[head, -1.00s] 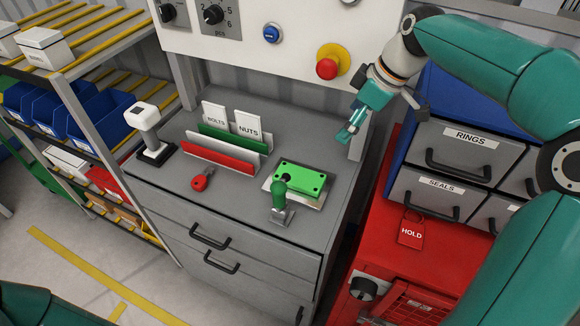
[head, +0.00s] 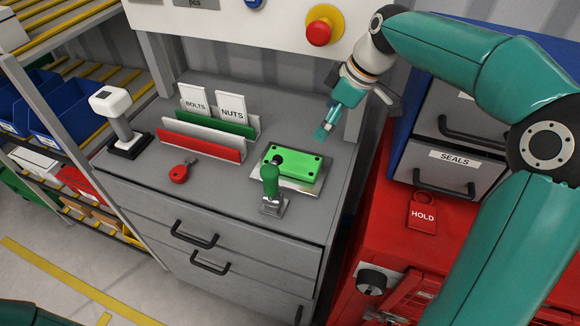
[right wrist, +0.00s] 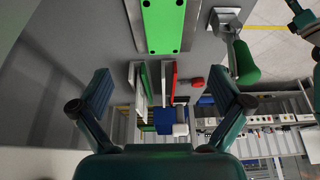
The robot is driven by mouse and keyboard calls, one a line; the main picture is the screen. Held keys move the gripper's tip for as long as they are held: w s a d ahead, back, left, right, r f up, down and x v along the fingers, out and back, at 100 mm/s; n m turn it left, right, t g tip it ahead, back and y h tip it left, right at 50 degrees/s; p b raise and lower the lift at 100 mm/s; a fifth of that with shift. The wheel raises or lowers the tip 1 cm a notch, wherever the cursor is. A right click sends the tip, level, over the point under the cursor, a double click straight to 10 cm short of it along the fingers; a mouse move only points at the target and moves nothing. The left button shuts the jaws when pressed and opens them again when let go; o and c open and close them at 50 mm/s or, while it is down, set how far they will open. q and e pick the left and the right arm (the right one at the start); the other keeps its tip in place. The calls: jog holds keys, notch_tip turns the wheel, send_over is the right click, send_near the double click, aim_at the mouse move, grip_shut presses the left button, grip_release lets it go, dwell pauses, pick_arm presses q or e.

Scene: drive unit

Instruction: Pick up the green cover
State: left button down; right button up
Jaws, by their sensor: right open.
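The green cover (head: 304,165) is a flat block with dark holes near its corners. It lies on a silver plate (head: 290,184) on the grey cabinet top. It also shows at the top of the right wrist view (right wrist: 163,24), cut by the frame edge. A green-handled clamp (head: 270,181) stands at its front left and hides part of its near edge. My right gripper (head: 323,131) is above and behind the cover, apart from it. In the right wrist view my right gripper (right wrist: 160,86) has its fingers wide apart with nothing between them. My left gripper is out of view.
Red (head: 203,145) and green dividers with BOLTS and NUTS cards stand left of the cover. A red key-like item (head: 181,172) and a white-topped lever (head: 118,120) are farther left. A red emergency button (head: 319,32) is on the panel behind. A red cabinet (head: 400,235) stands right.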

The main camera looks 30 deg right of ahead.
send_over(295, 161)
jog(key=s+d, duration=0.2)
notch_tip(295, 161, down, 9)
jog(key=shift+w+d+f, duration=0.1)
jog(key=shift+w+f, duration=0.05)
jog(key=shift+f, duration=0.05)
jog(key=x, duration=0.2)
jog(key=p+x, duration=0.1)
jog(key=x, duration=0.1)
jog(key=shift+a+f+p, duration=0.1)
jog(key=shift+a+p, duration=0.2)
jog(key=shift+a, duration=0.1)
jog(key=shift+w+a+f, duration=0.1)
jog(key=shift+f, duration=0.4)
jog(key=c, duration=1.3)
jog(key=shift+c, duration=0.5)
jog(key=shift+r, duration=0.15)
